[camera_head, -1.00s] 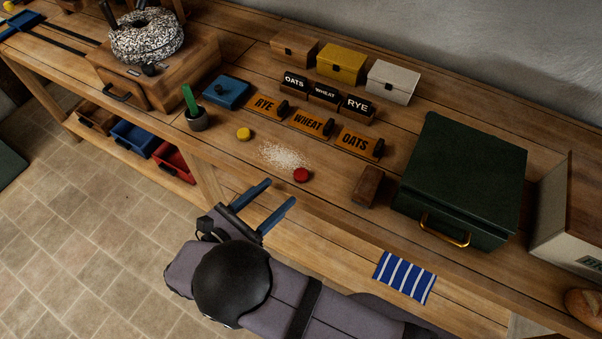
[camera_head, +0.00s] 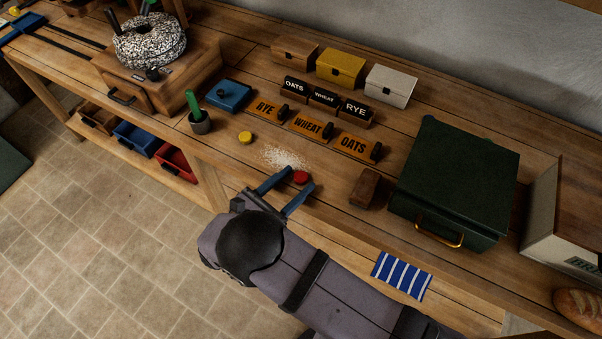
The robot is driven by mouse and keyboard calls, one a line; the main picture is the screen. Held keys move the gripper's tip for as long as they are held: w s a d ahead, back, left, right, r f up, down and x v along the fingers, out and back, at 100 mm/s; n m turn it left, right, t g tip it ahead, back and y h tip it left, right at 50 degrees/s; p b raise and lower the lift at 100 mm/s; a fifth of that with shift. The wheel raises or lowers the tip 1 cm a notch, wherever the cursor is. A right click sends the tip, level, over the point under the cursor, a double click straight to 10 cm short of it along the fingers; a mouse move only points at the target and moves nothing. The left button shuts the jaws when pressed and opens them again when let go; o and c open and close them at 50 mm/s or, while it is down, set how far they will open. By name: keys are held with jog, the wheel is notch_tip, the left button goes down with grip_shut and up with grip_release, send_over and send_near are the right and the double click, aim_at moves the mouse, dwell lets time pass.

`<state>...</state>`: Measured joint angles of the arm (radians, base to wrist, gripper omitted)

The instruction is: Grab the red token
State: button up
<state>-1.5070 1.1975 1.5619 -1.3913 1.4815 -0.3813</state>
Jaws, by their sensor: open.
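The red token (camera_head: 300,177) is a small round disc lying on the wooden bench, at the lower right edge of a patch of pale grains. My gripper (camera_head: 292,179) is open, with two blue fingers pointing away from the arm toward the back of the bench. The token sits at the fingertips, close beside the right finger's tip, with the left finger across a gap. I cannot tell whether either finger touches it, or how high the fingers are above the bench.
A yellow token (camera_head: 245,138) lies to the left. Spilled grains (camera_head: 285,158) are just behind the red token. A brown wooden block (camera_head: 364,188) and a dark green box (camera_head: 455,180) stand to the right. Labelled plates (camera_head: 311,127) stand behind. A striped cloth (camera_head: 401,276) lies at the front edge.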

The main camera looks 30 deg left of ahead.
jog(key=shift+w, duration=0.1)
jog(key=c, duration=1.1)
jog(key=shift+r+b, duration=1)
jog(key=shift+r, duration=4)
